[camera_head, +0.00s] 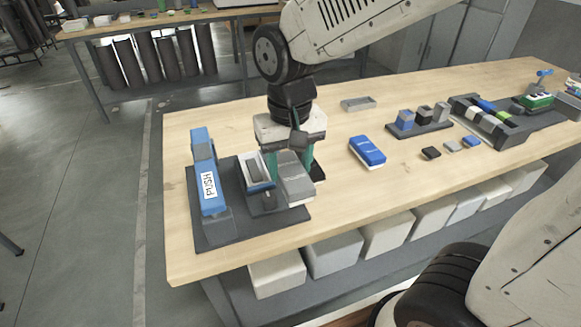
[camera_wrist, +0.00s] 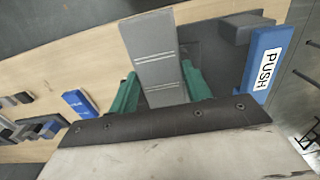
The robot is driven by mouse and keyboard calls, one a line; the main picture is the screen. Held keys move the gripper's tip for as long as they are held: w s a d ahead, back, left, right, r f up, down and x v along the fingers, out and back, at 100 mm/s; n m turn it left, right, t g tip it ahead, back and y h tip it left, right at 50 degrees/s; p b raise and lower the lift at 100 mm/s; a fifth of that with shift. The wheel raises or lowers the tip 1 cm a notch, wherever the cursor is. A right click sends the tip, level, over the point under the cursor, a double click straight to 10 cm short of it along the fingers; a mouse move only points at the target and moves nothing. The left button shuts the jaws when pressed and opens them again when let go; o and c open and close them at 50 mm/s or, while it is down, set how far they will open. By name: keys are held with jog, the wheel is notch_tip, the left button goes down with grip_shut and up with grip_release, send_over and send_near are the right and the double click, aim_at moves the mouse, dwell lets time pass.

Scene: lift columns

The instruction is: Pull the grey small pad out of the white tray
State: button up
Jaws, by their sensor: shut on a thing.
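My gripper (camera_head: 289,168) has its green fingers on either side of a grey slab (camera_head: 296,185), low over the dark base plate. In the wrist view, my gripper (camera_wrist: 160,88) is shut on this long grey slab (camera_wrist: 150,45), which has pale lines across it. Just left of the slab in the head view is the white tray (camera_head: 243,168), with a darker grey piece (camera_head: 254,172) inside and blue at its front. I cannot tell whether the held slab is the small pad. The slab and fingers hide part of the tray's right side.
A blue block marked PUSH (camera_head: 208,185) stands left of the tray on the dark base plate (camera_head: 245,232). A blue box (camera_head: 367,150) lies to the right. Small blocks and racks (camera_head: 420,127) stand farther right. Bare tabletop (camera_head: 365,195) lies in front of the blue box.

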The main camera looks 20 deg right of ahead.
jog(key=shift+r, duration=1.7)
